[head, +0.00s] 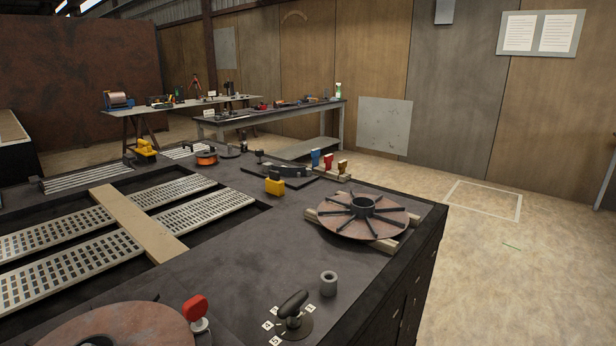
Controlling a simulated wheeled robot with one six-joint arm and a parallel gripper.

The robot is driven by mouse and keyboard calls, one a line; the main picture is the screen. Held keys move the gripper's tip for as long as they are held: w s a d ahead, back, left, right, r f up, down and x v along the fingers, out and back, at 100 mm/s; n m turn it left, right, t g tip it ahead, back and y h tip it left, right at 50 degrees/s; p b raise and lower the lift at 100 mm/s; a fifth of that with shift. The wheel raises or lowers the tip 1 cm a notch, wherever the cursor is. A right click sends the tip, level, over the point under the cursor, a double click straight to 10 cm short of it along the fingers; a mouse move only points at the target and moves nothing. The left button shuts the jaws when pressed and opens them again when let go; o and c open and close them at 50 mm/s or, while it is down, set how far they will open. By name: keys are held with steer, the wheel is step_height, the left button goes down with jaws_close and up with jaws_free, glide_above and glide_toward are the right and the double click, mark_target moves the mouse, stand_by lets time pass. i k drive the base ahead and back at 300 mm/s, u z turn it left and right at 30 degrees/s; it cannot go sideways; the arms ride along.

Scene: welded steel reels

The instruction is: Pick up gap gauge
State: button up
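I cannot tell for certain which thing is the gap gauge. A yellow block-like piece (274,184) stands alone on the dark bench top (235,240). A red-topped piece (196,308) stands at the near edge, beside a rust-brown disc. My gripper is not in view.
A steel reel flange (360,217) with radial ribs lies on wooden bars at the right. A grey ring (328,284) and a black-handled knob (293,308) are nearer. Slotted panels (70,260) and a wooden plank (138,225) fill the left. Open floor lies right.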

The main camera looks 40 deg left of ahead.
mark_target(275, 186)
steer(key=i, duration=3)
steer(key=u, duration=3)
